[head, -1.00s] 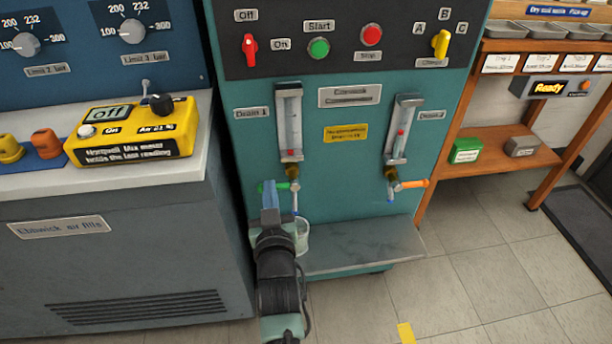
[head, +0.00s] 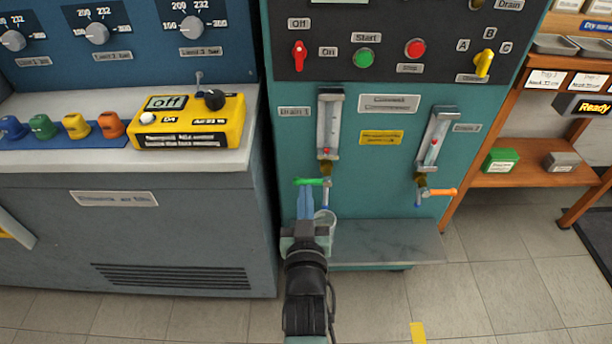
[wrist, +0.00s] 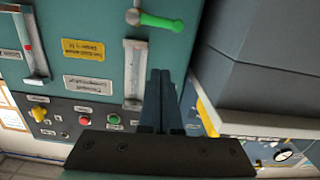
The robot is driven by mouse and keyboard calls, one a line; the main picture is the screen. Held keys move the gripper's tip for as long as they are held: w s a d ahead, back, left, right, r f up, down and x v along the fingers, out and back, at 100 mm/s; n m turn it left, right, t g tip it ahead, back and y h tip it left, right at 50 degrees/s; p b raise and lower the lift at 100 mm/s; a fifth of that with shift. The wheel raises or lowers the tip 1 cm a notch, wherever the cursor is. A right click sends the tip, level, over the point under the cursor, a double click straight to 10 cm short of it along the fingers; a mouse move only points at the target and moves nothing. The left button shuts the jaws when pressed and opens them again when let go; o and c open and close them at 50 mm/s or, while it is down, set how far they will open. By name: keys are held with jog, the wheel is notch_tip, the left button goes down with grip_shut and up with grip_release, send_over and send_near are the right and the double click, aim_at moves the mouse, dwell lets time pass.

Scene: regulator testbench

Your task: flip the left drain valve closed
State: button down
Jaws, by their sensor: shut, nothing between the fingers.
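The left drain valve (head: 312,181) is under the Drain 1 sight tube on the teal panel. Its green lever lies level and points left in the head view. In the wrist view, which is turned over, the green lever (wrist: 160,21) shows at the top, pointing right. My gripper (head: 304,192) is shut and empty, its blue fingers pointing up just below the lever. In the wrist view my gripper (wrist: 160,75) is below the lever with a visible gap. Whether the fingertips touch the lever cannot be told from the head view.
A clear beaker (head: 325,219) stands behind my gripper by the grey shelf (head: 390,243). The right drain valve with an orange lever (head: 440,192) is to the right. The grey cabinet (head: 200,245) stands close on the left. The tiled floor in front is open.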

jog(key=shift+s+r+p, duration=0.15)
jog(key=shift+s+p, duration=0.2)
jog(key=shift+s, duration=1.75)
